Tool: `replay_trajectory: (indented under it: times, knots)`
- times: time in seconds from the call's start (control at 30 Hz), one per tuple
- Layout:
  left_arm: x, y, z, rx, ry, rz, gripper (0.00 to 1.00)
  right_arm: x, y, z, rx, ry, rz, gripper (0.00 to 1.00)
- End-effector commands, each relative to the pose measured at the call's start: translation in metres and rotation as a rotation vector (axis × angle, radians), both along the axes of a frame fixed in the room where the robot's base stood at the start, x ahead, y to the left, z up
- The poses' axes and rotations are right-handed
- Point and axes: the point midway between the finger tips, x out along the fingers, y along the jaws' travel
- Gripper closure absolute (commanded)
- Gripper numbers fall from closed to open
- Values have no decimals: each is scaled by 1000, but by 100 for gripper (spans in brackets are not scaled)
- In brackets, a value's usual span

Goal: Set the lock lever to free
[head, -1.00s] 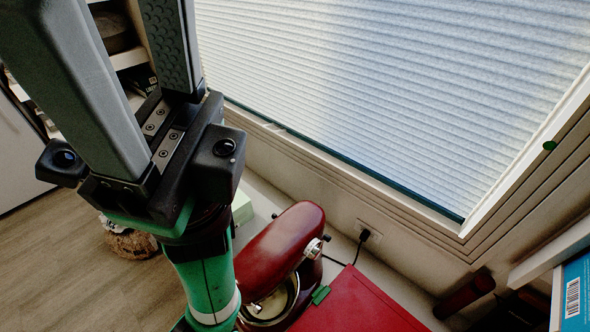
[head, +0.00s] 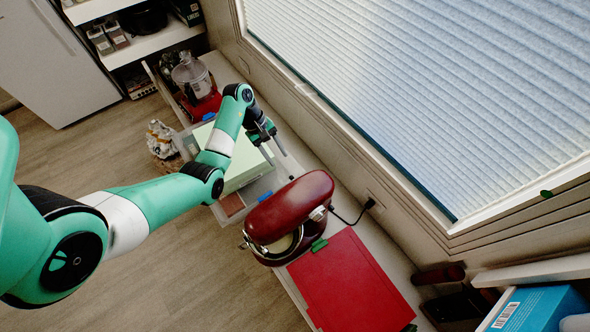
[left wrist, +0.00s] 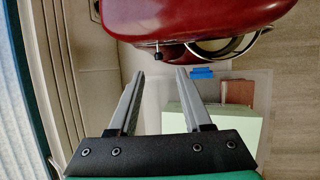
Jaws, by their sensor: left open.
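The red stand mixer (head: 292,205) stands on the counter, its bowl toward the room. In the left wrist view its red body (left wrist: 190,18) fills the top. A small black knob on a short stem, which looks like the lock lever (left wrist: 158,53), sticks out from the mixer's near side there; its setting cannot be told. It is hidden in the head view. My left gripper (head: 284,150) is beyond the mixer, above the counter near the window wall. In the left wrist view its open, empty fingers (left wrist: 160,74) point toward the knob, apart from it. My right gripper is not in view.
A pale green box (head: 243,165) sits in a clear tray with a blue clip (head: 265,196) beside the mixer. A red board (head: 352,280) lies on the other side. A power cord runs to the wall socket (head: 370,203). The blind-covered window (head: 430,90) borders the counter.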

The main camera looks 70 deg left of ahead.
Motion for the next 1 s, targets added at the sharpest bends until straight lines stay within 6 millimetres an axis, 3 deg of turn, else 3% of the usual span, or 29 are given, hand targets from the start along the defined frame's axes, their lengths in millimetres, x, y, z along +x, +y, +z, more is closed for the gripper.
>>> replay_trajectory:
  times: [0.17,0.4,0.6,0.97,1.0]
  knots:
    - [5,-7,-19,-1,-1,-3,50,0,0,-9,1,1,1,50]
    - [19,-25,-69,0,0,-5,50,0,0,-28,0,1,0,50]
    - [29,-36,-98,1,-2,-5,50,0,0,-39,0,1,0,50]
    - [32,-39,-105,2,-3,-3,50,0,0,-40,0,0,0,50]
    - [32,-39,-105,2,-3,-3,54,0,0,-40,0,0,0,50]
